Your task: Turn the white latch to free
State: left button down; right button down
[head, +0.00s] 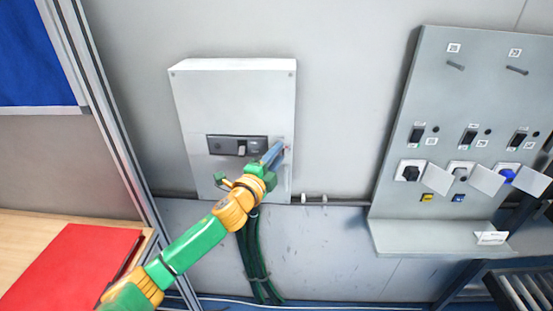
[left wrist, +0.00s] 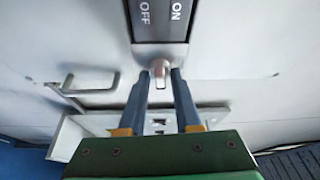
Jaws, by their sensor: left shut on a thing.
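A pale grey box (head: 235,95) is fixed to the wall in the head view, with a dark switch panel (head: 222,146) on its front. In the left wrist view the panel (left wrist: 160,27) carries the words OFF and ON. The small white latch (left wrist: 160,68) sticks out just past the panel's lower edge there. My left gripper (head: 277,153) reaches the right end of the panel. In the left wrist view its two fingers (left wrist: 161,76) are shut on the latch, one on each side. In the head view the gripper hides the latch. My right gripper is not in view.
A grey board (head: 400,130) with switches, sockets and hanging white tags stands at the right. Dark green cables (head: 262,265) run down below the box. A red folder (head: 75,265) lies on a wooden table at lower left. The wall between box and board is clear.

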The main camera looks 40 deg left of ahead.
pick_arm(q)
jog(key=n+y+b, duration=0.1)
jog(key=n+b, duration=0.2)
jog(key=n, duration=0.1)
jog(key=n+t+y+b, duration=0.1)
jog(key=n+y+b, duration=0.1)
jog(key=n+b, duration=0.2)
jog(key=f+n+t+y+b, duration=0.1)
jog(key=n+b, duration=0.3)
jog(key=shift+w+d+n+y, duration=0.1)
jog(key=shift+d+n+y, duration=0.1)
jog(key=shift+n+y, duration=0.1)
jog(key=shift+w+d+r+n+g+y+b, duration=0.15)
jog(key=shift+n+y+b, duration=0.6)
jog(key=shift+n, duration=0.7)
jog(key=shift+s+a+r+n+g+y+b, duration=0.1)
jog(key=shift+n+y+b, duration=0.7)
jog(key=shift+n, duration=0.6)
jog(key=shift+w+d+r+n+g+y+b, duration=0.15)
jog(key=shift+n+y+b, duration=0.4)
jog(key=shift+n+b, duration=0.65)
jog(key=shift+s+n, duration=0.15)
jog(key=shift+n, duration=0.3)
jog(key=c, duration=0.9)
grip_release()
jog(key=shift+a+f, duration=0.1)
